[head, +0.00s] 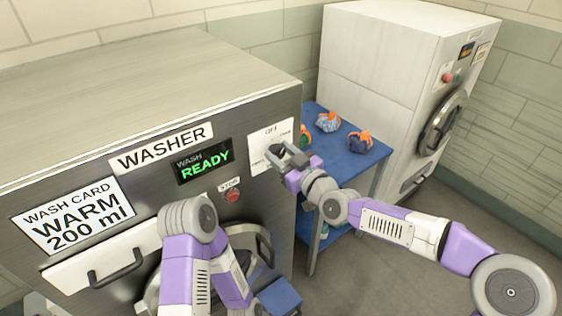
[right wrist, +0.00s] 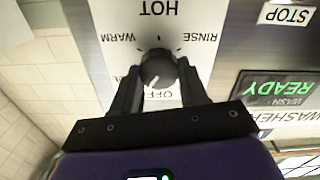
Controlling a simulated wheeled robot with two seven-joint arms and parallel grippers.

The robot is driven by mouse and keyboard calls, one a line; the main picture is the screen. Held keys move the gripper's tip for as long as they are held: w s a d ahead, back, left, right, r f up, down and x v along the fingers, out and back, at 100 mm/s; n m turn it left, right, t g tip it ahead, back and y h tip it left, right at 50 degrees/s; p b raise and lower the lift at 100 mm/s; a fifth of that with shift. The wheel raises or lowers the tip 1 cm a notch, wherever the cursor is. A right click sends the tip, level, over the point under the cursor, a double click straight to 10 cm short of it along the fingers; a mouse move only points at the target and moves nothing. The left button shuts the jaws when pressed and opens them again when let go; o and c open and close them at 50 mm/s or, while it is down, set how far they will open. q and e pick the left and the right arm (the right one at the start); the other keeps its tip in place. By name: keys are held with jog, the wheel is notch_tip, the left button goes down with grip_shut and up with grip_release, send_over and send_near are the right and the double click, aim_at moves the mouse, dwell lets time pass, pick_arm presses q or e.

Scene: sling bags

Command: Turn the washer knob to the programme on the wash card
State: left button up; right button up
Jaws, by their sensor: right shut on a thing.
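The washer (head: 150,110) has a wash card (head: 73,215) reading "WARM 200 ml". Its display (head: 204,161) reads "WASH READY". The dial plate (head: 270,138) is at the right of the panel. My right gripper (head: 284,153) is at the dial and hides the knob in the head view. In the upside-down right wrist view, it is shut on the dark round knob (right wrist: 158,68), one finger on each side. The knob's white mark points down the picture, near "OFF". "WARM", "HOT" and "RINSE" show around it; another label is mostly hidden. My left gripper is out of view.
A red stop button (head: 232,196) is left of the dial. A drawer with a handle (head: 118,268) and the round door (head: 262,243) are below. A blue table (head: 362,166) with several bundles stands right, before another white machine (head: 385,75).

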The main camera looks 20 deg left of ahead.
jog(key=m+b, duration=0.2)
jog(key=m, duration=0.2)
jog(key=shift+w+f+m+b, duration=0.1)
jog(key=shift+f+m+b, duration=0.05)
jog(key=shift+m+b, duration=0.2)
jog(key=m+b, duration=0.2)
jog(key=m, duration=0.1)
jog(key=shift+d+m, duration=0.1)
jog(key=shift+m, duration=0.15)
jog(key=m+b, duration=0.2)
jog(key=m, duration=0.2)
jog(key=shift+w+b, duration=0.1)
jog(key=shift+b, duration=0.2)
jog(key=shift+m+b, duration=0.8)
jog(key=shift+m, duration=1.4)
jog(key=o, duration=1.1)
jog(key=shift+c, duration=0.2)
jog(key=shift+d, duration=0.15)
